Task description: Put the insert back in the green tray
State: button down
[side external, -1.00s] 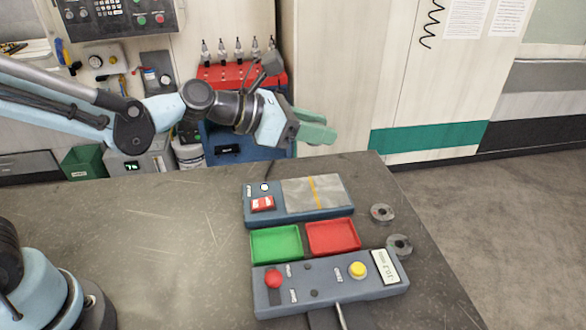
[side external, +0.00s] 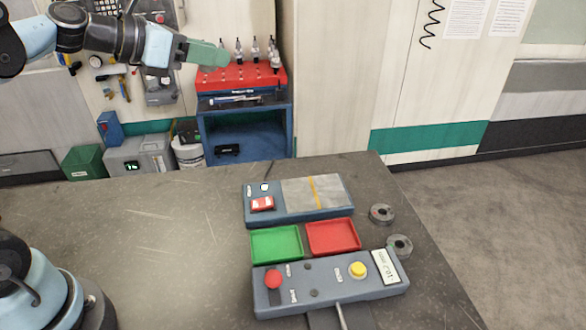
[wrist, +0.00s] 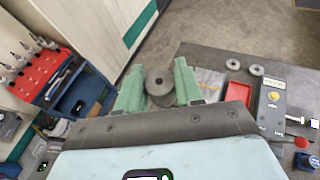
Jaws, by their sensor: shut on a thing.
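My gripper (side external: 208,54) is raised high at the upper left in the side external view, well away from the bench top. In the wrist view its green fingers (wrist: 160,80) are shut on a grey round insert (wrist: 158,88) with a dark centre hole. The side external view does not show the insert clearly. The green tray (side external: 276,245) lies on the bench and looks empty; I cannot make it out in the wrist view.
A red tray (side external: 333,237) adjoins the green one, between two control boxes (side external: 330,290) (side external: 318,195). Two grey rings (side external: 382,214) (side external: 399,245) lie to the right. A red tool rack (side external: 240,78) stands behind. The bench's left side (side external: 150,220) is clear.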

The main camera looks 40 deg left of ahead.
jog(key=shift+w+d+f+m+h, duration=0.25)
jog(key=shift+d+f+m+h, duration=0.05)
jog(key=shift+d, duration=0.05)
jog(key=w+d+f+m+g+h, duration=0.2)
jog(key=d+f+m+g+h, duration=0.15)
jog(key=d, duration=0.25)
jog(key=m+g+h, duration=0.5)
jog(key=m+g, duration=0.7)
jog(key=m, duration=0.1)
send_over(276, 245)
notch_tip(276, 245, down, 14)
jog(key=shift+s+d+f, duration=0.1)
jog(key=shift+f, duration=4.65)
jog(key=shift+f, duration=0.65)
jog(key=c, duration=0.7)
grip_release()
jog(key=shift+c, duration=0.2)
